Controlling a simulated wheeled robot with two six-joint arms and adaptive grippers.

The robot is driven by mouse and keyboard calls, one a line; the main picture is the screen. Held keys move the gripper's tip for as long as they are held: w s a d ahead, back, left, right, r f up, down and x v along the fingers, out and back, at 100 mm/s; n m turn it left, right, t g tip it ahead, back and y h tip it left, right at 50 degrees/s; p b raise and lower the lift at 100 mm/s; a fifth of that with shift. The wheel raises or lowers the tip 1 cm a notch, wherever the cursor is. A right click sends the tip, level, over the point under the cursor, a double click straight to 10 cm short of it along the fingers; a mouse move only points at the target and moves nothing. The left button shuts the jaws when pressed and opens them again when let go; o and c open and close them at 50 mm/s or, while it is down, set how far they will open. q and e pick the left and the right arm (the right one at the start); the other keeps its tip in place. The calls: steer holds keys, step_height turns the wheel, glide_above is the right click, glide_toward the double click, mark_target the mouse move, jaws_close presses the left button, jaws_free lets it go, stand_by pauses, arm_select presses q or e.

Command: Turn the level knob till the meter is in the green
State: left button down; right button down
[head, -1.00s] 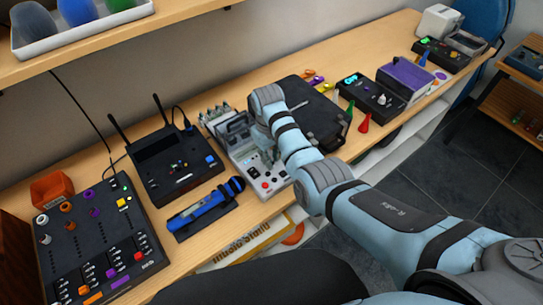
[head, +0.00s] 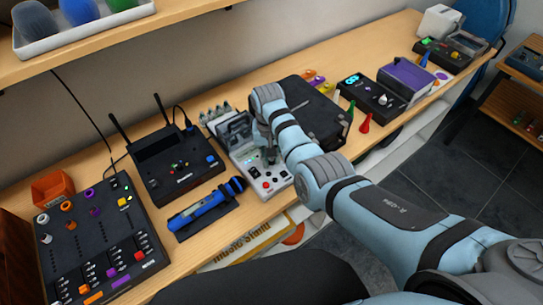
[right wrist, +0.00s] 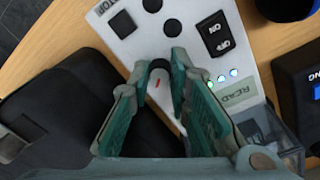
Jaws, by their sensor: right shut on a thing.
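The white instrument (head: 250,172) stands on the bench with red and black controls on its top. In the right wrist view its panel (right wrist: 195,65) shows a rocker switch (right wrist: 216,36) marked ON and OFF, and small lit lamps beside a label. My right gripper (right wrist: 155,72) reaches down to the panel, its fingers on either side of a dark knob (right wrist: 158,66), shut on it. A short red mark shows between the fingers. In the head view my right gripper (head: 268,155) partly covers the instrument. I cannot make out a meter needle or green band. My left gripper is not in view.
A blue handheld device (head: 204,211) on a dark stand lies left of the instrument. A black box with two antennas (head: 175,165) stands behind it. A black case (head: 315,110) is close on the right. A mixer panel (head: 95,235) is at far left.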

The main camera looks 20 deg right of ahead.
mark_target(270, 159)
stand_by(0.3)
steer(key=c, duration=1.7)
jaws_free()
steer(key=shift+w, duration=0.1)
steer(key=shift+o, duration=1.1)
steer(key=shift+w+f, duration=0.1)
steer(key=r, duration=0.7)
steer(key=shift+a+r, duration=0.2)
steer(key=shift+r, duration=0.1)
